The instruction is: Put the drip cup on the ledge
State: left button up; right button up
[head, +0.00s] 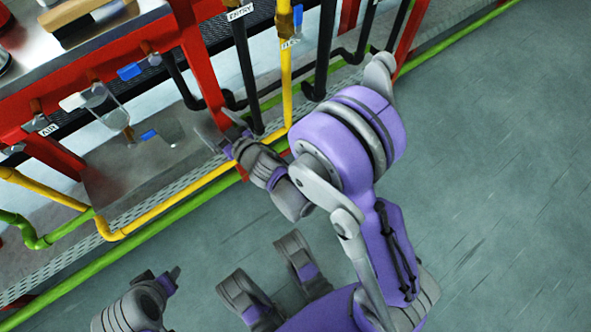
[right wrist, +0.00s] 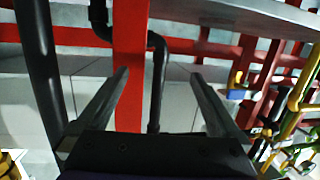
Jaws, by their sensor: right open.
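My right gripper (head: 222,132) is open and empty, beside a red upright post (head: 205,75) of the frame. In the right wrist view its two fingers (right wrist: 160,78) stand apart with nothing between them, and the red post shows beyond. A clear, cup-like thing (head: 108,108) hangs by the red frame, left of my right gripper and apart from it; it may be the drip cup, but I cannot be sure. A grey metal surface (head: 105,185) lies below it; I cannot tell whether this is the ledge. My left gripper (head: 163,276) is low at the left, its jaws unclear.
Yellow pipe (head: 165,207) and green pipe (head: 120,252) run along the frame's foot. Black pipes (head: 245,75) hang near my right gripper. Blue-handled valves (head: 130,71) sit on the frame. A metal tabletop (head: 100,35) is at upper left. The floor (head: 490,170) at right is clear.

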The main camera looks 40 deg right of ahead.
jog(key=s+d+r+m+g+h, duration=0.15)
jog(key=s+d+g, duration=0.25)
jog(key=s, duration=0.4)
jog(key=s+d+r+m+g+h, duration=0.15)
jog(key=s+d+g, duration=0.25)
jog(key=s, duration=0.5)
jog(key=s+a+f+n+g, duration=0.1)
jog(key=s+g, duration=0.2)
jog(key=s, duration=0.8)
jog(key=shift+s+a+f+y, duration=0.15)
jog(key=shift+f+y, duration=0.2)
jog(key=shift+y, duration=0.05)
